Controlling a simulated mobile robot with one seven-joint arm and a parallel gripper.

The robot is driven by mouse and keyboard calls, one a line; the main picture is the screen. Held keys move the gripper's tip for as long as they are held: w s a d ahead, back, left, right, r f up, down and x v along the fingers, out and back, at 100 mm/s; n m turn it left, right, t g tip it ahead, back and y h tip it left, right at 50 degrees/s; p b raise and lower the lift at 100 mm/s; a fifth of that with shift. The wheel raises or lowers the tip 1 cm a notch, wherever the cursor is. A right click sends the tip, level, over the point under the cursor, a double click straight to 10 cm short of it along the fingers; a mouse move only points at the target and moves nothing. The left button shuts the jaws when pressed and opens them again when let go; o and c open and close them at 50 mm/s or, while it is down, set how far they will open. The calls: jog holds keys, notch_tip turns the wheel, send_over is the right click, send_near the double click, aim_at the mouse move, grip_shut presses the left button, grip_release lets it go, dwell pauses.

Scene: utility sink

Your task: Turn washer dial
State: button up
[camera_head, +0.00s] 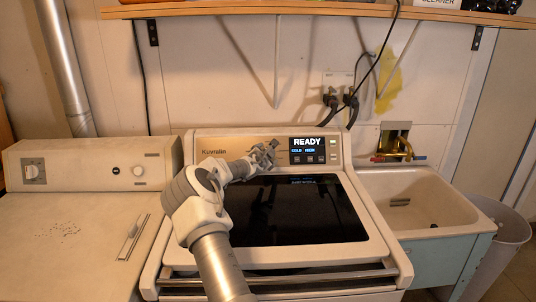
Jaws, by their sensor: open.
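The washer (365,258) stands in the middle, with a dark glass lid (300,212) that is shut. Its back panel (225,143) carries a lit display (309,150) reading "READY", with smaller text that looks like "COLD" and "HIGH". My gripper (271,151) is at this panel, just left of the display, with its fingers open. No washer dial shows clearly; the gripper covers the part of the panel left of the display. I cannot tell whether the fingers touch or surround anything there.
A second white machine (70,240) at left has a square-plated dial (33,172) and a round knob (138,171). A utility sink (425,215) and a grey bin (510,228) are at right. A wooden shelf (320,10) overhangs the panel; cables hang from the wall outlet.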

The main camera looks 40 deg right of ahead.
jog(key=shift+x, duration=0.75)
jog(key=shift+c, duration=0.2)
jog(key=c, duration=1.3)
